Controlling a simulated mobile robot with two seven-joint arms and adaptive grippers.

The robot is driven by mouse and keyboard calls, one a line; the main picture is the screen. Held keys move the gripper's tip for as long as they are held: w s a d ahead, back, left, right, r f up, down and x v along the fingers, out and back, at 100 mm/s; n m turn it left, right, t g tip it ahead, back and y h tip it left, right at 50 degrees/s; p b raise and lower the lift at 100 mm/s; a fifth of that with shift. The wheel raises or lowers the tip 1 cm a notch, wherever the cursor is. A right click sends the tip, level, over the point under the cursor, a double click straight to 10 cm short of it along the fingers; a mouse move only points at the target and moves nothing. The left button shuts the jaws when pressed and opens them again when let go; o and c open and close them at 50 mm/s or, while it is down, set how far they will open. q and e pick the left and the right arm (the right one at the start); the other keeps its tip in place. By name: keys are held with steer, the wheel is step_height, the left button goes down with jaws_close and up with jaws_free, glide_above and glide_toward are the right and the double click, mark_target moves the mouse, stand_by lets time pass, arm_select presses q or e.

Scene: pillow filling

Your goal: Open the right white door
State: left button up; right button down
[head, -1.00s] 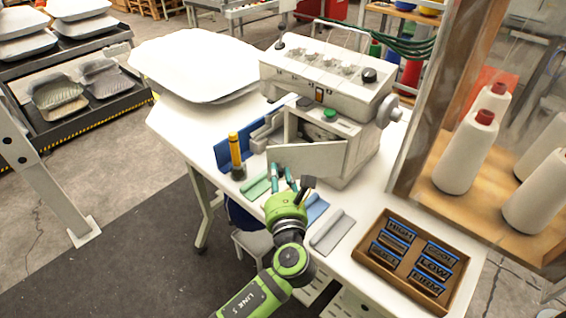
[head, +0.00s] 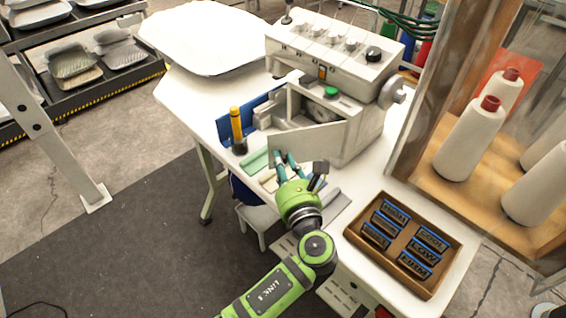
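The white door (head: 312,143) is a flat panel on the front of the white sewing machine (head: 362,112). It stands swung outward at an angle, with the dark machine interior partly showing above and behind it. I cannot tell whether a fingertip touches the door. My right gripper is not in view.
A yellow-topped tool (head: 237,130) stands left of the door, near a blue panel. A wooden tray (head: 353,232) of labelled blocks lies at front right. Thread cones (head: 468,140) stand on a wooden shelf at right. A white padded piece (head: 205,40) lies behind.

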arm_select(q)
steer(key=o, duration=0.4)
steer(key=shift+d+r, duration=0.1)
steer(key=shift+r, duration=0.3)
steer(key=shift+s+f, duration=0.1)
steer(key=shift+s, duration=0.05)
steer(key=shift+f, duration=0.1)
steer(key=shift+s+d, duration=0.1)
steer(key=shift+s, duration=0.25)
steer(key=v, duration=1.1)
